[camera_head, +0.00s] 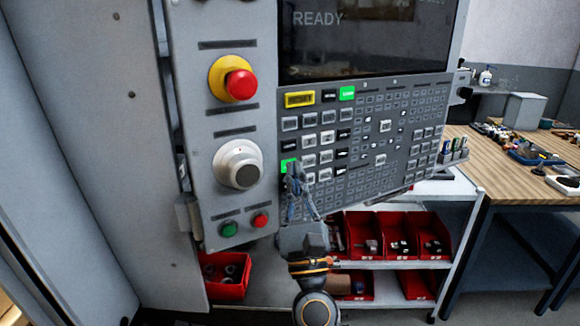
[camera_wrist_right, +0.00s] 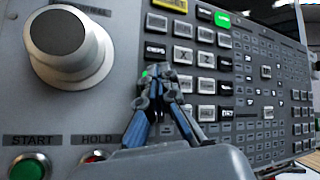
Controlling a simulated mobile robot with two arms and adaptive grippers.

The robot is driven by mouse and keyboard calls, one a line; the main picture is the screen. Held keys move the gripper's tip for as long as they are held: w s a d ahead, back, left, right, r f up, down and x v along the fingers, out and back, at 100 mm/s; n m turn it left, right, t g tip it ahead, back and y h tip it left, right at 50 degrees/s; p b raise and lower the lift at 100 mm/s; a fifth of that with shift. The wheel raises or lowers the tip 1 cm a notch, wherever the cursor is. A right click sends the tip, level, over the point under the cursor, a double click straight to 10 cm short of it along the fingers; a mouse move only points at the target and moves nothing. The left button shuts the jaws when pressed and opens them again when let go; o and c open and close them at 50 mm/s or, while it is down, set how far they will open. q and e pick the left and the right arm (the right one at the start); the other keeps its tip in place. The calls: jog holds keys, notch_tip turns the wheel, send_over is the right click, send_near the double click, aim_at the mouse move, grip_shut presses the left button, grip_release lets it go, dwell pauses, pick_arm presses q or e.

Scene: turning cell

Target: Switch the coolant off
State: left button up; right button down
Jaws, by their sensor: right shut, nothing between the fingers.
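The control panel's keypad (camera_head: 352,135) fills the middle of the head view, with rows of grey, white and black keys. My right gripper (camera_head: 296,172) is shut and empty, its fingertips at the lower left keys. A green lit key (camera_head: 286,166) is at the fingertips and partly hidden by them. In the right wrist view the fingertips (camera_wrist_right: 160,78) cover most of this key; a bit of green (camera_wrist_right: 145,73) shows. I cannot tell whether they touch it. I cannot read which key is for coolant. My left gripper is not in view.
Left of the keypad are a red emergency button (camera_head: 240,85), a grey knob (camera_head: 238,165), a green start button (camera_head: 228,229) and a red hold button (camera_head: 260,220). Another green lit key (camera_head: 347,93) is at the top. The screen (camera_head: 360,40) reads READY. Red bins (camera_head: 400,238) stand below.

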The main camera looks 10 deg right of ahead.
dwell(0.6)
jog(key=shift+s+d, duration=0.15)
jog(key=shift+s, duration=0.5)
jog(key=s, duration=0.2)
jog(key=s+d, duration=0.1)
jog(key=s, duration=0.1)
jog(key=shift+s+d+p, duration=0.1)
jog(key=shift+s+p, duration=0.25)
jog(key=shift+s, duration=0.05)
